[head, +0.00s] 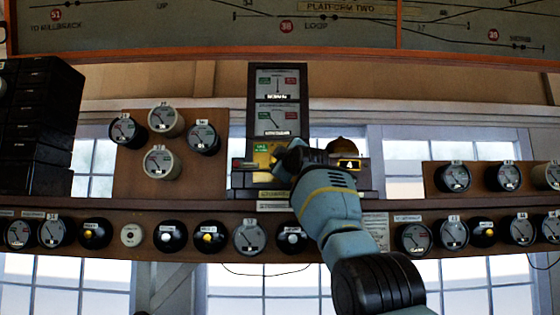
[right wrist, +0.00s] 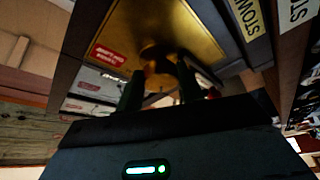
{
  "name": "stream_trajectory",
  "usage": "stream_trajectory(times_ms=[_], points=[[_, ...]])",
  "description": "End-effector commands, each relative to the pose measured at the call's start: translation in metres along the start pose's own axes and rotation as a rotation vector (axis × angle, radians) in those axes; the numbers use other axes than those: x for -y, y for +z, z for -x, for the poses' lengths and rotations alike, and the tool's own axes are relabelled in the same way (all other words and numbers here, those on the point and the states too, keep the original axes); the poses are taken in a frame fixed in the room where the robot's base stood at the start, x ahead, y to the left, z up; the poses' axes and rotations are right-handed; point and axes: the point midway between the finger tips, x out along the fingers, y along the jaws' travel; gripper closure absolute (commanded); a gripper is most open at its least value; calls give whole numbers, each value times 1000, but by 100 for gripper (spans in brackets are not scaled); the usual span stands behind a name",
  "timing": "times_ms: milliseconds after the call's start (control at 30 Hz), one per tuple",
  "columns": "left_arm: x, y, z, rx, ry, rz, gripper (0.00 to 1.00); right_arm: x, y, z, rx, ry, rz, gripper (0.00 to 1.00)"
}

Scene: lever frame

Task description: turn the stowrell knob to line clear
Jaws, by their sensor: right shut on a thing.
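The block instrument (head: 278,102) stands upright in the middle of the shelf in the head view, with two dials above a brass plate (head: 262,158). In the right wrist view the brass plate (right wrist: 190,30) carries a dark knob (right wrist: 158,56), a red label and a nameplate (right wrist: 246,18) that reads "STOW", cut off by the edge. My right gripper (right wrist: 160,78) is shut on the knob, one finger on each side. In the head view my right gripper (head: 285,160) hides the knob. Which way the knob points cannot be told. My left gripper is not in view.
A row of round dials and knobs, such as a dial (head: 249,236), runs along the shelf front below. A board of round dials (head: 162,163) stands to the left, another (head: 455,178) to the right. A dark bell-like thing (head: 345,147) sits just right of the gripper.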

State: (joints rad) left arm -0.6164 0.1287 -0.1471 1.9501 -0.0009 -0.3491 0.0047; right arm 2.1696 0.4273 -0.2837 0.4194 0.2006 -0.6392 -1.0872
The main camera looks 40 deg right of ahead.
Motion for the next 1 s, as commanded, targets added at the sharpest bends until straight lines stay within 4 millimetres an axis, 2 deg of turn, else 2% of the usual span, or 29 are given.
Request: stream_trajectory(times_ms=[233, 267, 400, 1000], points=[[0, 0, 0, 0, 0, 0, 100, 0, 0, 0, 0, 1, 0, 85], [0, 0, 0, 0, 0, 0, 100, 0, 0, 0, 0, 1, 0, 60], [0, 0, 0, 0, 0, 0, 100, 0, 0, 0, 0, 1, 0, 42], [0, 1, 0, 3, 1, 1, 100, 0, 1, 6, 0, 1, -1, 41]])
